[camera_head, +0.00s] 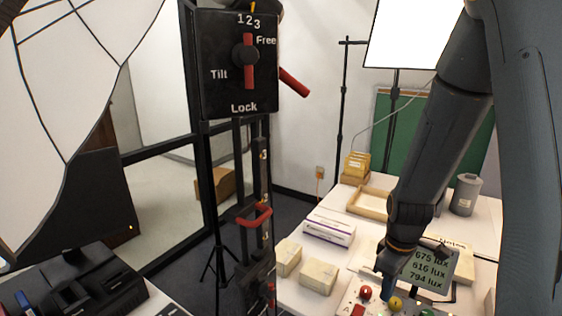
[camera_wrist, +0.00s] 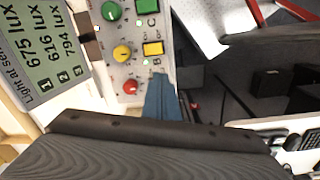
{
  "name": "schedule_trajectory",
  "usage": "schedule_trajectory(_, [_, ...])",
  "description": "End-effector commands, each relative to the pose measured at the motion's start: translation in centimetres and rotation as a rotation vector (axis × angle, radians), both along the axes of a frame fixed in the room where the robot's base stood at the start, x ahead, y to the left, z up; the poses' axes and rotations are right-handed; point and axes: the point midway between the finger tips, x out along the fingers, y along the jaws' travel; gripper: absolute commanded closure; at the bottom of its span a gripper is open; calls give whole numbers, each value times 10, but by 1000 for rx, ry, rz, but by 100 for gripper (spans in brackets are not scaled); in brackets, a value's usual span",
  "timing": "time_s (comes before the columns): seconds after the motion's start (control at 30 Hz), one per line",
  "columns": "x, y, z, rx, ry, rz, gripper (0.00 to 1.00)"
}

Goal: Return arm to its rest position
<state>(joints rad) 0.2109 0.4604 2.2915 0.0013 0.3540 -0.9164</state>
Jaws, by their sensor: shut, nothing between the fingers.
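My arm comes down from the upper right in the head view. My gripper (camera_head: 387,288) points down with its blue fingers shut and empty, just above or beside the control panel (camera_head: 346,304). In the wrist view the blue fingertips (camera_wrist: 160,80) lie near the panel's edge, close to the red knob (camera_wrist: 131,87). I cannot tell whether they touch the panel. The panel also carries a yellow knob (camera_wrist: 122,53), a green knob (camera_wrist: 111,11) and square buttons. The lux display (camera_head: 432,268) stands right behind my gripper.
Small cream boxes (camera_head: 318,276), a white carton (camera_head: 329,229), a wooden tray (camera_head: 367,204) and a grey canister (camera_head: 466,194) stand on the white table. A black stand with a Tilt/Lock plate (camera_head: 222,92) rises left of the table. A large light umbrella (camera_head: 60,90) fills the upper left.

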Motion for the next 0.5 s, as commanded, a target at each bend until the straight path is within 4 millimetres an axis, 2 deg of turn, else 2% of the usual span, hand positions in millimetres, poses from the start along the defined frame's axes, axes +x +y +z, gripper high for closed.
schedule_trajectory(0.03, [-3,14,8,1,-17,-69,100])
schedule_trajectory(0.2, [-26,51,32,21,-54,-343,100])
schedule_trajectory(0.33, [-45,72,43,41,-75,-519,100])
schedule_trajectory(0.5, [-63,86,50,60,-87,-662,100])
